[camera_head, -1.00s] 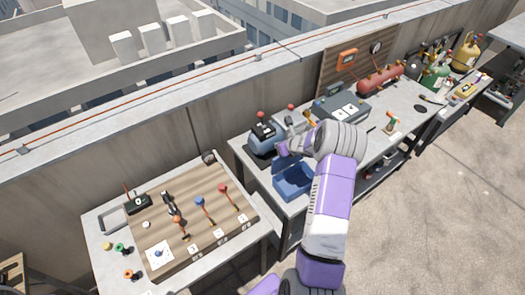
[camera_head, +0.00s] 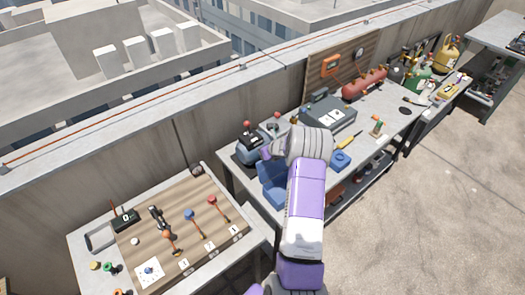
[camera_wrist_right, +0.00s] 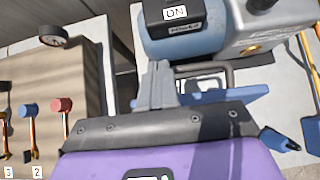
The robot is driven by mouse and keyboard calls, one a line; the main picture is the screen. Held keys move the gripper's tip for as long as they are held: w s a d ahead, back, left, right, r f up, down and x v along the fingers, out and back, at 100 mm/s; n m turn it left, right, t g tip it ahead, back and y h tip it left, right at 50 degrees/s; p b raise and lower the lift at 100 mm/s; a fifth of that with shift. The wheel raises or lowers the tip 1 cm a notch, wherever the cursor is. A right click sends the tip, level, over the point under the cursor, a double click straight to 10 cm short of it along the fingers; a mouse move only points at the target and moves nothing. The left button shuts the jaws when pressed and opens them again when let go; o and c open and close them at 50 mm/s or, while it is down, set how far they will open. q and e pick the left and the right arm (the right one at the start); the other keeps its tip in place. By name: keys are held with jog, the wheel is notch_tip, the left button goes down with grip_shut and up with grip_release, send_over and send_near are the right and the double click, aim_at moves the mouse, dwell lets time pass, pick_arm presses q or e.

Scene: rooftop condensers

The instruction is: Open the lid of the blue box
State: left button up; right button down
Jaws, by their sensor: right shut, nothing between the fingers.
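The blue box (camera_head: 276,197) stands on the workbench's near left end, partly hidden behind my right arm. How far the lid is tilted is hard to tell. My right gripper (camera_head: 264,153) is just behind and above this panel, next to the blue pump; my wrist covers part of it. In the right wrist view its grey fingers (camera_wrist_right: 158,82) are together and empty, with a blue edge (camera_wrist_right: 250,94) beside them. I cannot tell whether they touch it. My left gripper is not in view.
The blue-grey pump (camera_head: 250,145) stands close behind the box. A grey case (camera_head: 330,112) and a small blue item (camera_head: 340,160) lie farther right on the bench. A separate table with a hammer board (camera_head: 185,220) is at left.

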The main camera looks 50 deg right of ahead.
notch_tip(320, 180, up, 13)
jog(key=s+p, duration=0.2)
jog(key=p, duration=0.2)
jog(key=s+a+f+n+g+y, duration=0.1)
jog(key=a+f+n+g, duration=0.1)
jog(key=a+f+n, duration=0.3)
jog(key=s+a+f+n+g+y, duration=0.1)
jog(key=a+f+n, duration=0.4)
jog(key=a, duration=0.7)
jog(key=s+a+f+n+g+y, duration=0.1)
jog(key=s+a+f+n+g, duration=0.1)
jog(key=a+f+n, duration=0.3)
jog(key=shift+a+f+g+y, duration=0.3)
jog(key=shift+a+f, duration=1.55)
jog(key=shift+a, duration=0.15)
jog(key=s+a+f+n+g+y, duration=0.1)
jog(key=s+a+f+n+g, duration=0.1)
jog(key=s+a+n, duration=0.75)
jog(key=s+a+f+n+g+y, duration=0.15)
jog(key=s+a+n, duration=0.45)
jog(key=a+n, duration=0.7)
notch_tip(320, 180, down, 17)
jog(key=a+m+b, duration=0.1)
jog(key=b, duration=1.6)
jog(key=shift+w+a+f+t+b, duration=0.2)
jog(key=shift+w+a+t+b, duration=0.1)
jog(key=shift+w+a+t, duration=0.1)
